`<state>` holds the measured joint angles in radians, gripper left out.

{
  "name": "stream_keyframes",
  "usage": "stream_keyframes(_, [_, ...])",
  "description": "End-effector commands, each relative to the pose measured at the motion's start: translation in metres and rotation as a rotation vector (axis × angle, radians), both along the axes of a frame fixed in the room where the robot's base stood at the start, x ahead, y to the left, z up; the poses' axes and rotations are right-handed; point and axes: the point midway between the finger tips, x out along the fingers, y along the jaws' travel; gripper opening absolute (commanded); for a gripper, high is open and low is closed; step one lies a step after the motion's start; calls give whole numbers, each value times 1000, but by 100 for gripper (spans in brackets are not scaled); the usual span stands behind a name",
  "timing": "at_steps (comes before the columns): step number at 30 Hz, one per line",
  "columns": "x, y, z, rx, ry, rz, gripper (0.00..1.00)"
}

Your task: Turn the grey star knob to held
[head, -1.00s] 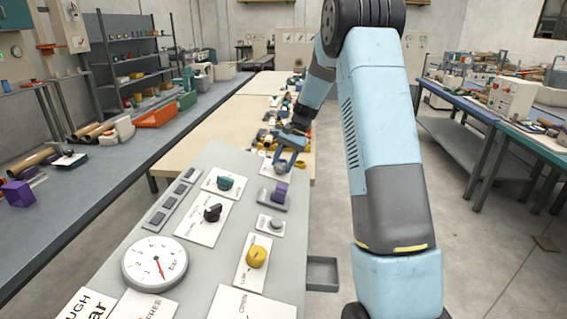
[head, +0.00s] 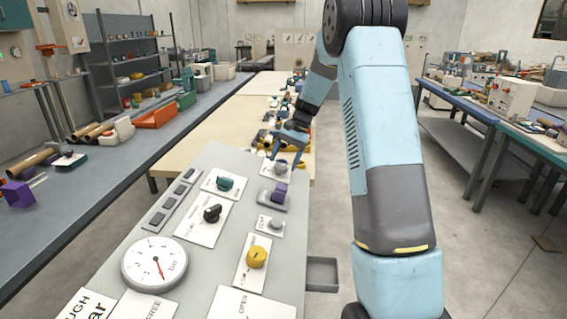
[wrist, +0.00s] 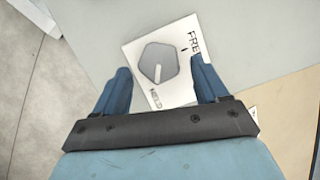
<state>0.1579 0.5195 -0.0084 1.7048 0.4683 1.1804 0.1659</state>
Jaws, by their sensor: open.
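The grey star knob (wrist: 158,63) sits on a white plate (wrist: 133,50) lettered FREE at the upper right and HELD at the bottom. Its white mark points down in the wrist view, toward the HELD lettering. In the head view the knob (head: 280,168) is at the far end of the grey panel. My gripper (wrist: 160,72) is open, its blue fingers showing on either side of the knob with gaps to both. I cannot tell how far the fingertips are above the plate. In the head view my gripper (head: 286,154) is over the knob.
A purple knob (head: 281,189), a small grey button (head: 276,225), a teal knob (head: 225,183), a black knob (head: 212,213) and a yellow knob (head: 257,257) stand nearer on the panel. A beige table (head: 200,135) with clutter lies just beyond.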

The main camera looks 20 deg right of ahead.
Motion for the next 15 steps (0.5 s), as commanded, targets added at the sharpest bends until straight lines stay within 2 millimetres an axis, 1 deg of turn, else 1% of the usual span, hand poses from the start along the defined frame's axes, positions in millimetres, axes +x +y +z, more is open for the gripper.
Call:
stream_keyframes(9, [9,-28,54,-1,-4,-2,73])
stream_keyframes(15, [13,-43,86,-1,-2,-2,73])
